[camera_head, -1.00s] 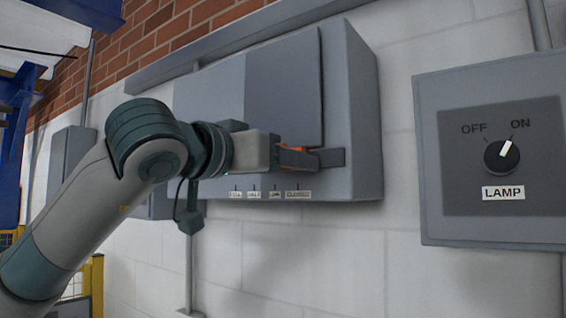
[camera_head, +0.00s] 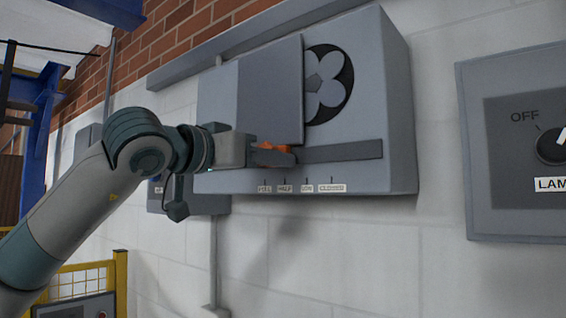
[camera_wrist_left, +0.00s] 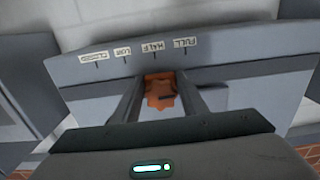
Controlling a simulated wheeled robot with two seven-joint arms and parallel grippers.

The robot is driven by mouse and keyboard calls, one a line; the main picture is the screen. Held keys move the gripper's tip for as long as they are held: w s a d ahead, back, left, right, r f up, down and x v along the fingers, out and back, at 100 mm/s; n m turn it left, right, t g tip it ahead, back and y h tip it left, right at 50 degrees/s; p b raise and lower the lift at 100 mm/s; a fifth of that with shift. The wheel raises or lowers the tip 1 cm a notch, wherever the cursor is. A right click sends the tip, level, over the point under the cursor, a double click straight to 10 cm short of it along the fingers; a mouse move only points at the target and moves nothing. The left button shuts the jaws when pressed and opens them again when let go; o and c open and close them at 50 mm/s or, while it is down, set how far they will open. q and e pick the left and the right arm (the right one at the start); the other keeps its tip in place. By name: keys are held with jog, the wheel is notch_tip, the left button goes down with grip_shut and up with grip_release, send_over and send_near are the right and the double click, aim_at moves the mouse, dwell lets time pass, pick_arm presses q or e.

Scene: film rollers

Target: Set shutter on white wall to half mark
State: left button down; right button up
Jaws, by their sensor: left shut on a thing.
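The shutter (camera_head: 271,92) is a flat grey plate on a grey wall box (camera_head: 385,110). It stands partly slid left, baring a dark round opening (camera_head: 343,110) with a petal-shaped grille. My left gripper (camera_head: 272,154) is shut on its orange handle (camera_head: 272,146), which also shows between the fingers in the left wrist view (camera_wrist_left: 160,90). Labels FULL (camera_head: 264,189), HALF (camera_head: 285,188), LOW (camera_head: 307,188) and CLOSED (camera_head: 332,188) run below the slide rail (camera_head: 342,151). In the wrist view the handle lies closest to HALF (camera_wrist_left: 153,48); exact alignment is unclear. My right gripper is out of view.
A lamp switch panel (camera_head: 480,160) with a dark knob stands at the right on the white block wall (camera_head: 340,255). A conduit (camera_head: 214,265) runs down below the box. A yellow frame (camera_head: 121,285) is at the lower left. Space in front of the box is free.

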pick_arm(q)
jog(key=shift+w+a+f, duration=0.1)
jog(key=shift+w+a, duration=0.2)
jog(key=shift+a, duration=0.05)
jog(key=shift+d, duration=0.1)
jog(key=shift+s+d, duration=0.25)
jog(key=shift+s, duration=0.05)
jog(key=c, duration=1.3)
grip_release()
jog(key=shift+s+d, duration=0.2)
jog(key=shift+o, duration=1.1)
jog(key=shift+d, duration=0.1)
jog(key=shift+w+a, duration=0.2)
jog(key=shift+a, duration=0.1)
jog(key=shift+s+a+b, duration=0.15)
jog(key=shift+s+b, duration=0.2)
jog(key=shift+s, duration=0.2)
jog(key=b+v, duration=0.6)
jog(key=v, duration=1)
jog(key=shift+a, duration=0.2)
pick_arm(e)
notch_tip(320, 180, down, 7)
